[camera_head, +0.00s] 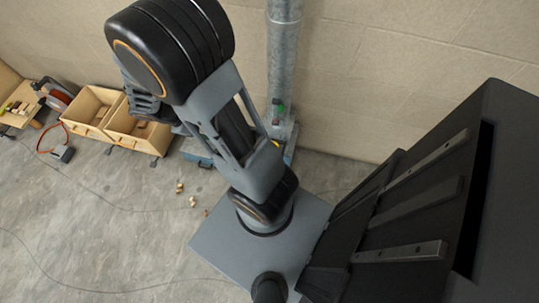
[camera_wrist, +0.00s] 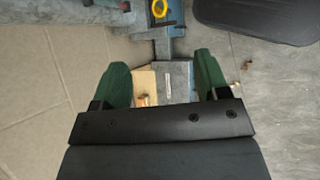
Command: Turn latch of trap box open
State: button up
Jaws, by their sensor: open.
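In the wrist view, the two green fingers of my gripper (camera_wrist: 162,72) are spread apart with nothing held between them. A yellow ring-shaped part (camera_wrist: 160,9) sits on a grey-blue body (camera_wrist: 180,45) beyond the fingertips, at the top edge. I cannot tell for sure whether it is the latch. In the head view, a grey-blue box-like base (camera_head: 290,135) stands at the foot of a metal pipe by the wall, partly behind my arm, with a small yellow bit showing. It may be the trap box. My gripper's fingers are not clear in the head view.
The metal pipe (camera_head: 283,55) rises along the block wall (camera_head: 400,60). Two open wooden boxes (camera_head: 132,130) stand at the left. A red-and-grey reel (camera_head: 58,98) with a cord is farther left. Small wood scraps (camera_head: 180,187) lie on the mostly clear concrete floor (camera_head: 90,220).

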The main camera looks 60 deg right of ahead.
jog(key=s+d+f+n+h+b, duration=0.1)
jog(key=d+f+n+h+b, duration=0.4)
jog(key=f, duration=0.9)
jog(key=s+d+f+n+h+b, duration=0.1)
jog(key=d+f+n+h+b, duration=0.1)
jog(key=f+b, duration=0.95)
jog(key=s+d+f+n+h+b, duration=0.1)
jog(key=d+f+n+h+b, duration=0.25)
jog(key=f, duration=1.35)
jog(key=shift+n+h, duration=0.45)
jog(key=shift+f+b+x, duration=0.15)
jog(key=shift+b+x, duration=0.65)
jog(key=shift+x, duration=2.55)
jog(key=shift+f+b+x, duration=0.2)
jog(key=shift+b+x, duration=0.6)
jog(key=shift+x, duration=2.55)
jog(key=shift+s, duration=0.15)
jog(key=shift+a, duration=0.1)
jog(key=c, duration=0.9)
